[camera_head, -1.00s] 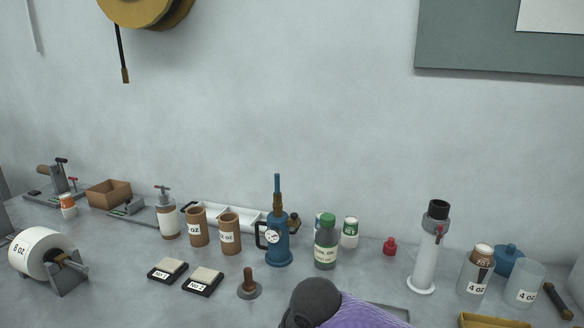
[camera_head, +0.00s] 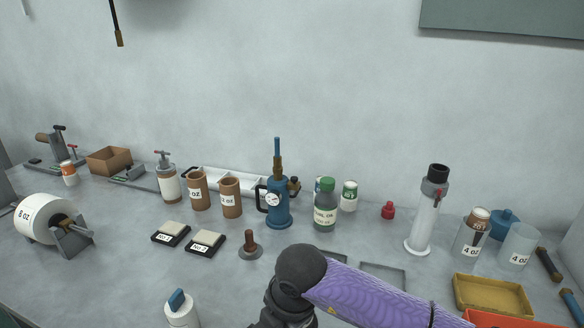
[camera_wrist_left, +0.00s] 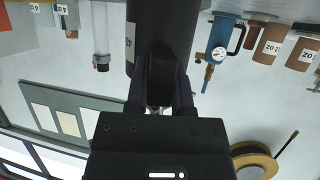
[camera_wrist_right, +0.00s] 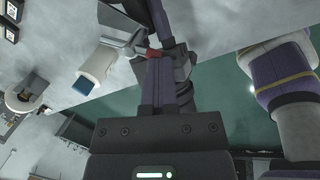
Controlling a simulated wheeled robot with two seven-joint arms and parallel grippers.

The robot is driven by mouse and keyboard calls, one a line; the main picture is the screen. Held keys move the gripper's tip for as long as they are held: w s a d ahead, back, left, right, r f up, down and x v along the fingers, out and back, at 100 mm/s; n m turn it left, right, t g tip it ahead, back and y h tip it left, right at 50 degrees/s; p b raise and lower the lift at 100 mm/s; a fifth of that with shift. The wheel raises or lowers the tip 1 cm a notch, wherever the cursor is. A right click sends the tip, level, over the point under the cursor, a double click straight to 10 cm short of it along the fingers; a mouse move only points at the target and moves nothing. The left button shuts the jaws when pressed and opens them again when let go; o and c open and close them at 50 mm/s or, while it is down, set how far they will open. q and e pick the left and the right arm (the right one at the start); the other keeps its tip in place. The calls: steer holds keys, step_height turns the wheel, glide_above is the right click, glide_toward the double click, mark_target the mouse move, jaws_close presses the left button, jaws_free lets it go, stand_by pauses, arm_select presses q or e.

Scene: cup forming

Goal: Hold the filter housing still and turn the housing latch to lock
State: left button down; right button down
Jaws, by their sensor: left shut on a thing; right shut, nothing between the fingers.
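In the right wrist view my right gripper (camera_wrist_right: 158,62) is shut and empty. I cannot tell whether the tips touch the lever. Dark parts crowd this spot and hide the joint between lever and body. The head view shows neither gripper, only my purple arm (camera_head: 375,294).
A white cylinder with a blue top (camera_head: 181,313) stands at the near edge. A clear tube with a black cap (camera_head: 425,215) stands upright at right, near a yellow tray (camera_head: 490,312). A blue pump with a gauge (camera_head: 278,208) and brown cups (camera_head: 231,198) line the back.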

steer(key=shift+s, duration=0.2)
steer(key=w+d+r, duration=0.2)
steer(key=d+r, duration=0.1)
steer(key=r, duration=0.4)
step_height(320, 180, down, 7)
steer(key=shift+s, duration=0.15)
stand_by(0.7)
steer(key=shift+w+a, duration=0.2)
steer(key=shift+a, duration=0.3)
stand_by(0.8)
steer(key=shift+s+a, duration=0.15)
steer(key=shift+s, duration=0.1)
stand_by(0.4)
